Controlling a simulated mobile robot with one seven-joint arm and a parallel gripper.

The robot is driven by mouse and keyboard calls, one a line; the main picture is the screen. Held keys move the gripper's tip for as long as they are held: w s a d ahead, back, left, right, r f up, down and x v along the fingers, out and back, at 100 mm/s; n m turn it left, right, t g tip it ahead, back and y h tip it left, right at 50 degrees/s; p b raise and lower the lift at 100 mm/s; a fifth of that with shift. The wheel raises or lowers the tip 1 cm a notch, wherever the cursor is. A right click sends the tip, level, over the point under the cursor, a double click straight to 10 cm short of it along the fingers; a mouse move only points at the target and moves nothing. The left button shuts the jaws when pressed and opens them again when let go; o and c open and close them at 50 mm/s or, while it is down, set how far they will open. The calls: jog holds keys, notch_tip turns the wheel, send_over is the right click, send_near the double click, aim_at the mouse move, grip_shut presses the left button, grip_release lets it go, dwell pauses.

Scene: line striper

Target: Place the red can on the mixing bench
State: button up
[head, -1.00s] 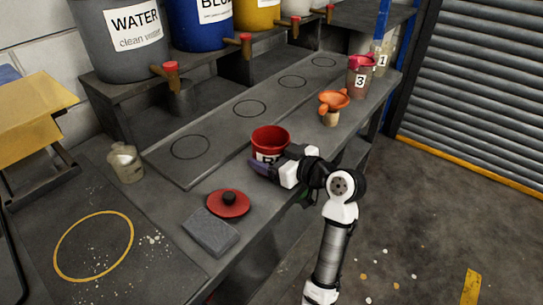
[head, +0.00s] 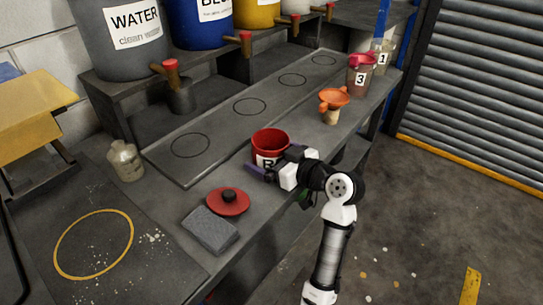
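My gripper (head: 273,164) is at the can's near side, low down. Its fingers are apart, one at the lower left and one at the right, with the label showing between them. The gripper hides the can's lower right part, so I cannot tell whether the fingers touch it. Which surface is the mixing bench is not labelled.
A red lid (head: 228,202) and a grey block (head: 210,230) lie at the front left. A yellow circle (head: 57,255) marks the left surface. Labelled tanks line the back shelf. Empty ring marks are behind the can.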

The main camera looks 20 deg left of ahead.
jog(key=b+v, duration=0.2)
jog(key=v, duration=1)
jog(key=shift+b, duration=0.3)
